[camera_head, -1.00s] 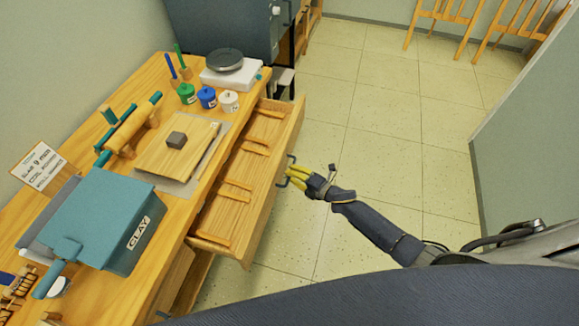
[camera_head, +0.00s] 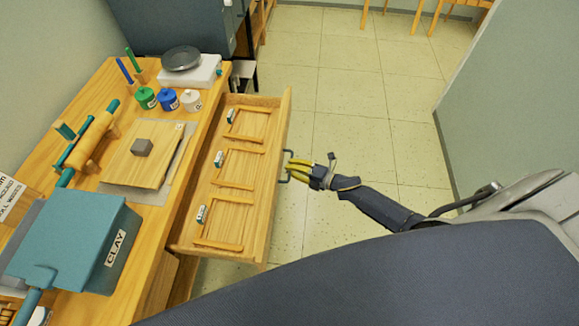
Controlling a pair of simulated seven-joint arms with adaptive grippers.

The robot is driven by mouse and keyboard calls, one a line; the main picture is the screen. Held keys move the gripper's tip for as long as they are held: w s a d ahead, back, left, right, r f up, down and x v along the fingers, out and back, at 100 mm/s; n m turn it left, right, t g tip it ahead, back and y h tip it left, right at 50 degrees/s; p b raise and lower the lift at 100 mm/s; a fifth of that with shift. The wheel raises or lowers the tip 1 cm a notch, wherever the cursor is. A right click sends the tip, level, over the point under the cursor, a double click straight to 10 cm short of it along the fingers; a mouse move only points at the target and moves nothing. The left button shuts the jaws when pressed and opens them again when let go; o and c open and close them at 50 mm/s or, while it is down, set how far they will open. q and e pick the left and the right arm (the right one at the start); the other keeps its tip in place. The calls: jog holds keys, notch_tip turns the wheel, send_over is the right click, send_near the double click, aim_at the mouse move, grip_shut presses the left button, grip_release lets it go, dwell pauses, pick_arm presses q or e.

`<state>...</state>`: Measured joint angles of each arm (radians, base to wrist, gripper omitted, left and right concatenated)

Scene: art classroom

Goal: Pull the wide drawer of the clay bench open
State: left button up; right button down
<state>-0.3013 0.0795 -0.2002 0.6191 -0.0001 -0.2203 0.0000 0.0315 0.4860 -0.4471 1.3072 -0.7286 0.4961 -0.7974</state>
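The wide drawer (camera_head: 240,225) of the clay bench (camera_head: 192,150) stands well out from the bench front. Its wooden inside shows several raised frames with small labelled blocks at their bench-side ends. A dark bar handle (camera_head: 285,168) sits on the drawer's outer front. My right gripper (camera_head: 295,170) has its yellow fingers at the handle, and they appear closed around it. The fingertips are small and partly hidden by the handle. My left gripper is not in the view.
On the bench top are a teal CLAY box (camera_head: 75,240), a board (camera_head: 143,165) with a grey block (camera_head: 142,147), three small pots (camera_head: 168,100) and a white scale (camera_head: 188,75). Tiled floor (camera_head: 350,120) lies clear right of the drawer. A grey wall (camera_head: 505,110) stands farther right.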

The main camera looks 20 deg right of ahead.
jog(key=shift+d, duration=0.2)
jog(key=c, duration=1.5)
grip_release()
jog(key=shift+a, duration=0.1)
jog(key=v, duration=1.2)
jog(key=shift+f, duration=0.1)
